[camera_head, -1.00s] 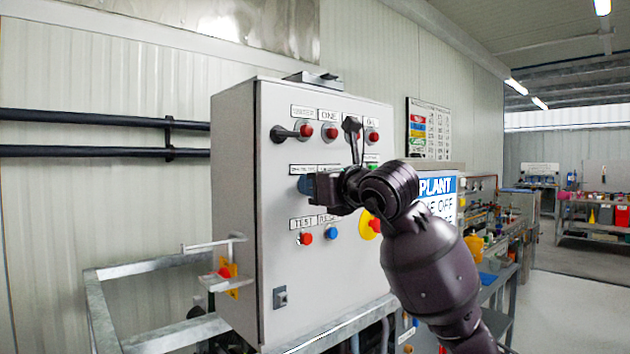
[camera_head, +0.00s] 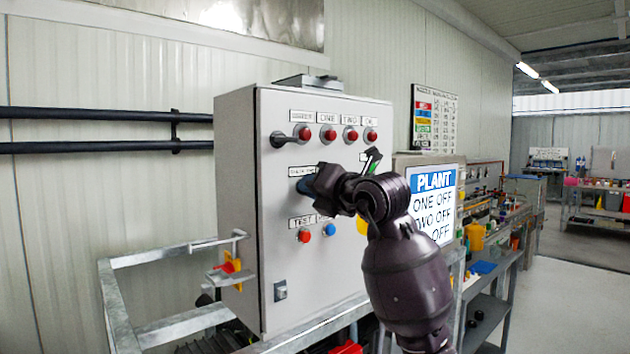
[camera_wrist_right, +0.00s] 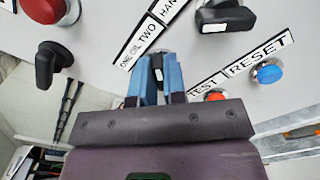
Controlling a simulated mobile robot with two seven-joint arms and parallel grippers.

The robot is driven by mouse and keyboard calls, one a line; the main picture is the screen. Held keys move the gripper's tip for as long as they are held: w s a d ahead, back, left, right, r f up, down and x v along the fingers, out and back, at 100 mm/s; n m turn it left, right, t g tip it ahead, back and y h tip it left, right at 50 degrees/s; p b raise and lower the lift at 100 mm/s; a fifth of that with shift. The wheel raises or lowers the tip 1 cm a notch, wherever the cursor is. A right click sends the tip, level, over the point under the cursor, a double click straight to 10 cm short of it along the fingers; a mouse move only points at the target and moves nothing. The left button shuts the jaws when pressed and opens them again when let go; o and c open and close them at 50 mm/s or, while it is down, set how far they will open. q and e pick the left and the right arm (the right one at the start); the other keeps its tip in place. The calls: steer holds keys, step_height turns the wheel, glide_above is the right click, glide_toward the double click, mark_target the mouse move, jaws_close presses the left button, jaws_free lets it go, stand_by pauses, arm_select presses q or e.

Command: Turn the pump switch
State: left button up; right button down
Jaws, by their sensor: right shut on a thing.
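The grey control cabinet (camera_head: 330,270) carries rows of lamps, labels and switches on its front. My right gripper (camera_head: 306,185) is at the middle row on the left side of this panel and covers the switch there. In the right wrist view, my right gripper's blue fingers (camera_wrist_right: 156,80) are shut around a dark switch knob (camera_wrist_right: 158,73) with a pale mark. My left gripper is not in view.
A black lever handle (camera_head: 290,138) sticks out at the panel's upper left. Red lamps (camera_head: 328,134) line the top row. A red button (camera_head: 304,236) and a blue button (camera_head: 329,230) sit below my gripper. A metal frame (camera_head: 175,325) surrounds the cabinet's base.

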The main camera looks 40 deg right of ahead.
steer(key=shift+m, duration=0.4)
steer(key=c, duration=1.2)
jaws_free()
steer(key=s, duration=0.7)
steer(key=s+d, duration=0.1)
steer(key=s, duration=0.2)
steer(key=shift+s+p, duration=0.3)
steer(key=shift+s, duration=0.1)
steer(key=shift+a, duration=0.1)
